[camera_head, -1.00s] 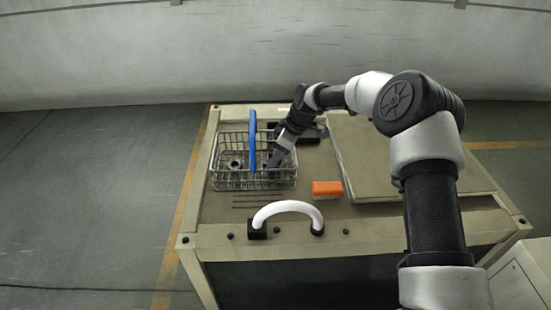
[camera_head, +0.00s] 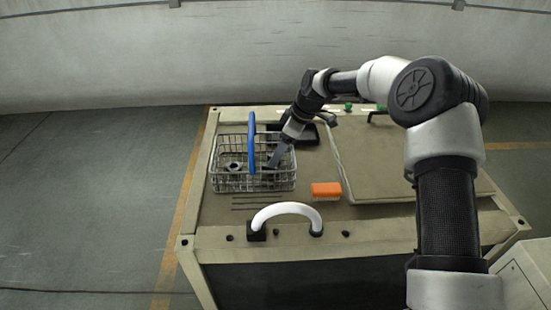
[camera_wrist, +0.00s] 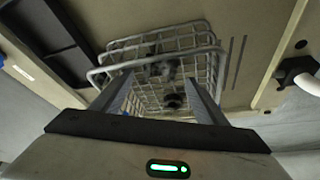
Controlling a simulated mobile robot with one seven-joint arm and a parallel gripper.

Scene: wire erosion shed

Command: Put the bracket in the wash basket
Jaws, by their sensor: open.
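The wash basket (camera_head: 226,187) is a wire basket with a blue handle, at the left of the bench top. It also shows in the wrist view (camera_wrist: 205,27). My gripper (camera_head: 268,167) points down at the right part of the basket, and its fingers (camera_wrist: 162,77) stand apart with nothing held between them. A small dark part (camera_wrist: 174,101) lies in the basket between and below the fingers; it may be the bracket, but its shape is unclear. A second grey, ring-like part (camera_head: 234,166) sits farther left in the basket, also in the wrist view (camera_wrist: 162,70).
An orange and white brush-like block (camera_head: 326,190) lies right of the basket. A black tray (camera_head: 304,138) is behind it. A raised flat plate (camera_head: 385,170) covers the right side.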

